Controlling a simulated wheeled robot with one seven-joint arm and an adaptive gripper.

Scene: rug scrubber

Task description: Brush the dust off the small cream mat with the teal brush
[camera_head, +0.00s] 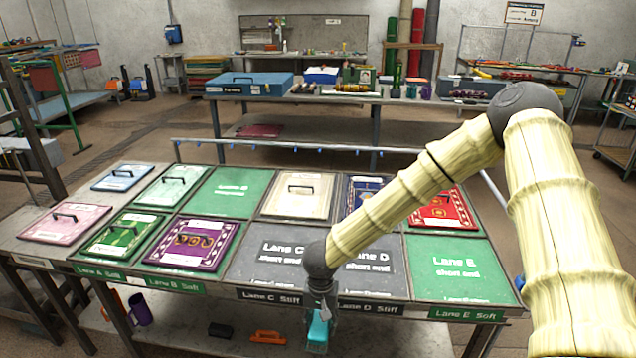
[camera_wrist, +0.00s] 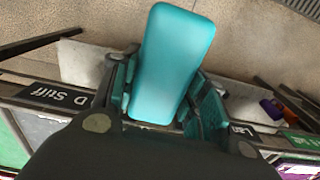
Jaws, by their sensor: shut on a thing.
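The cream mat (camera_head: 275,209) lies flat in the back row of the table, near its middle. My gripper (camera_head: 320,304) hangs at the table's front edge, by the Lane C and Lane D labels, in front of and apart from the cream mat. It is shut on the teal brush (camera_head: 318,332), which points down below the edge. In the wrist view the brush (camera_wrist: 172,60) shows as a smooth teal block between the fingers; its bristles are hidden.
The table also bears a purple mat (camera_head: 164,243), a red mat (camera_head: 463,208) and several others. The grey Lane C panel (camera_head: 270,265) and the green Lane E panel (camera_head: 460,270) are bare. My arm hides part of a blue mat (camera_head: 356,196). A rail (camera_head: 270,146) runs behind.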

